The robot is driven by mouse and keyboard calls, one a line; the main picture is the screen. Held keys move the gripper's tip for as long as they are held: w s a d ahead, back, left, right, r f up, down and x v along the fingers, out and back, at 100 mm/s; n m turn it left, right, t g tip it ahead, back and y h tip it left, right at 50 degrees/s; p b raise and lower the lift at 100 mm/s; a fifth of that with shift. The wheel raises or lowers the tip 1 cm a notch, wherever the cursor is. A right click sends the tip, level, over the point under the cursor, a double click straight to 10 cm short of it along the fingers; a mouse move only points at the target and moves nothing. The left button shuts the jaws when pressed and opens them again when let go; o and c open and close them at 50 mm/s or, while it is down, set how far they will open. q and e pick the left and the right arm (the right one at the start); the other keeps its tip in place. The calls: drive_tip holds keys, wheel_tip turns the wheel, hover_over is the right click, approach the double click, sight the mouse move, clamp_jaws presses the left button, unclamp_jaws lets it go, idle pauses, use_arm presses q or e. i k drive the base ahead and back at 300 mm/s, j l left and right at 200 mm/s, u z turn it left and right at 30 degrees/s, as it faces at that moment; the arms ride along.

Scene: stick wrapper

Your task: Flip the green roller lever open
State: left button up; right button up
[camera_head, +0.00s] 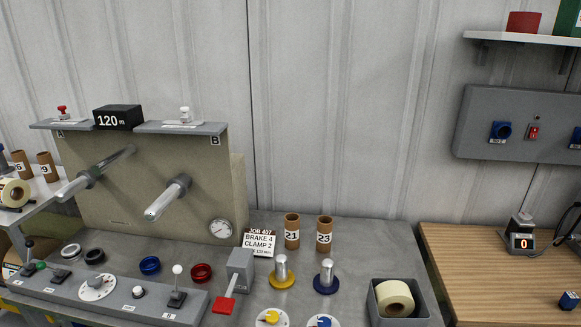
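A small green piece (41,265) shows at the far left of the sloped grey control panel (110,302), beside a black-knobbed lever (28,244). It may be the green roller lever, but it is too small to tell its shape or whether it is open or closed. A grey box with a red lever (223,304) stands at the panel's right end. A white-knobbed lever (177,270) stands upright on the panel. Neither of my grippers is in view.
Behind the panel, a beige machine (125,185) carries two metal spindles, a gauge (220,229) and a "120 m" display (118,118). To the right are two cardboard tubes (292,232), two metal posts and a grey bin (398,302) holding a roll. A wooden table (490,265) stands right.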

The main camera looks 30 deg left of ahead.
sight(41, 265)
drive_tip(key=u, duration=2.4)
